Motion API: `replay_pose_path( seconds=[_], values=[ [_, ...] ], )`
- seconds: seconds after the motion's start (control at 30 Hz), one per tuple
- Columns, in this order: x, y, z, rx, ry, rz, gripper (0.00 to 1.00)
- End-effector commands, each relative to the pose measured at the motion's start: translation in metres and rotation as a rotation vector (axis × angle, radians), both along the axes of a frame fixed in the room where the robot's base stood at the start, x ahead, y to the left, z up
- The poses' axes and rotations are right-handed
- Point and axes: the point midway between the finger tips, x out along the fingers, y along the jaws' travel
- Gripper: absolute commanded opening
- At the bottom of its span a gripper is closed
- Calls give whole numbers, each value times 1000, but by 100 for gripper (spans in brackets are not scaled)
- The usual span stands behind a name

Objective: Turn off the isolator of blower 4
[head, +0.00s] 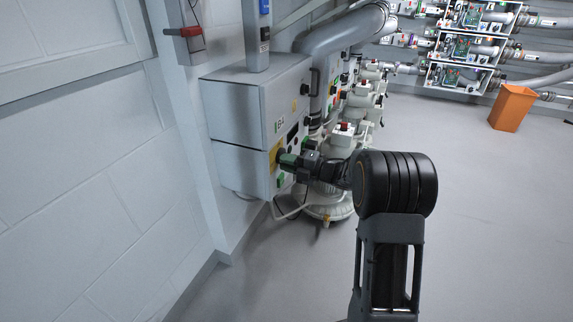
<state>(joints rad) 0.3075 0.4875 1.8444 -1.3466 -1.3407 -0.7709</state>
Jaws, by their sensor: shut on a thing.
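A light grey control cabinet (240,115) stands against the wall at centre left, with a green mark and a label that seems to end in 4. The isolator's yellow plate (273,157) shows on the lower part of its front. My gripper (288,160) is at this plate, reaching in from the right. It is shut on the isolator's handle, which is mostly hidden behind the fingers. I cannot tell which way the handle is turned.
White blower units and pipes (360,105) stand behind the cabinet. A red-and-grey box (190,38) hangs on the wall above left. An orange bin (512,107) and tube racks (463,48) stand far right. The floor at right is clear.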

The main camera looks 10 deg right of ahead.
Motion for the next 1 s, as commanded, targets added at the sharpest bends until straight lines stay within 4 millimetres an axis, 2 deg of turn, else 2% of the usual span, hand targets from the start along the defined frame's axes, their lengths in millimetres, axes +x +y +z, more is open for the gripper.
replay_pose_path(
  seconds=[0.6, 0.63, 0.87, 1.0],
  values=[
    [1, -2, 1, -20, -30, -8, 0],
    [2, -2, 1, -20, -30, -8, 20],
    [1, 0, 0, -19, -27, -3, 42],
    [1, 0, 0, -18, -26, -1, 43]
  ],
)
